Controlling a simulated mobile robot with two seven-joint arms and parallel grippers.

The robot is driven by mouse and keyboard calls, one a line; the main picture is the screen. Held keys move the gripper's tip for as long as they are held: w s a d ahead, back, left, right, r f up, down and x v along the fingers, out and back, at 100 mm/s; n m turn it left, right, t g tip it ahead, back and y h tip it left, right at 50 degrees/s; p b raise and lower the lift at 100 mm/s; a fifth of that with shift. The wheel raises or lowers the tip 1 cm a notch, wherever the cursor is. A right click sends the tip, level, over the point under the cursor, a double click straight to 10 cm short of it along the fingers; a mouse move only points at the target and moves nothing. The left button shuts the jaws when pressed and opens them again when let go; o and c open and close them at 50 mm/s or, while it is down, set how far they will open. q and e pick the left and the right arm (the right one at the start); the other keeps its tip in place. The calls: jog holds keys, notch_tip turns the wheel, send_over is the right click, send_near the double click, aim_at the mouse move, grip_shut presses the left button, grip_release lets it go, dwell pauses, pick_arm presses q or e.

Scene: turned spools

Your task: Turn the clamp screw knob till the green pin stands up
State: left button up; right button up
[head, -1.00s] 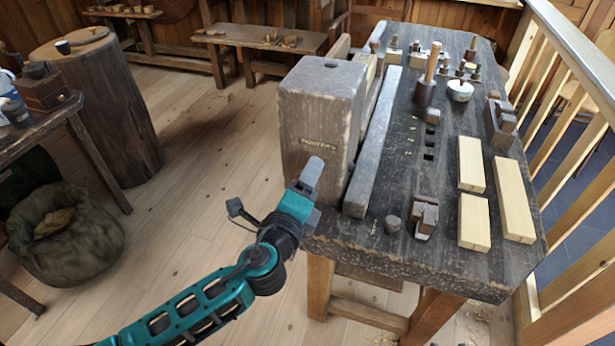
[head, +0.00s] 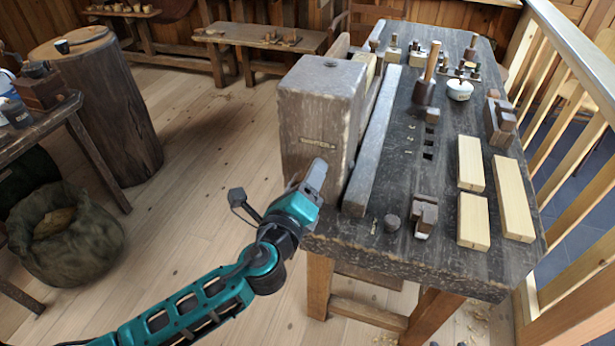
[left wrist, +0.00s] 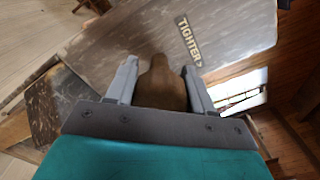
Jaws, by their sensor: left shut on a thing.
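The clamp screw knob (left wrist: 160,84) is a brown knob, seen in the left wrist view in front of a big wooden block face. The block (head: 318,120) stands at the near left corner of the workbench. Its label (left wrist: 188,40) reads "TIGHTER" with an arrow. My left gripper (head: 315,178) is at the block's front face, its fingers on both sides of the knob and shut on it. In the head view the knob is hidden by the gripper. I cannot make out the green pin in either view. My right gripper is not in view.
The workbench top (head: 400,180) holds pale wood blanks (head: 474,222), a mallet (head: 425,85), a white pot (head: 460,90) and several small pieces. A railing (head: 570,60) runs along the right. A sack (head: 70,240) lies on the floor at left. The floor left of the bench is clear.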

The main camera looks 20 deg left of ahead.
pick_arm(q)
jog(key=shift+a+f, duration=0.1)
jog(key=shift+a, duration=0.05)
dwell(0.8)
jog(key=o, duration=0.9)
jog(key=shift+s, duration=0.15)
jog(key=shift+o, duration=0.4)
jog(key=s+b, duration=0.2)
jog(key=s, duration=1)
jog(key=shift+s+a, duration=0.2)
jog(key=shift+s, duration=0.2)
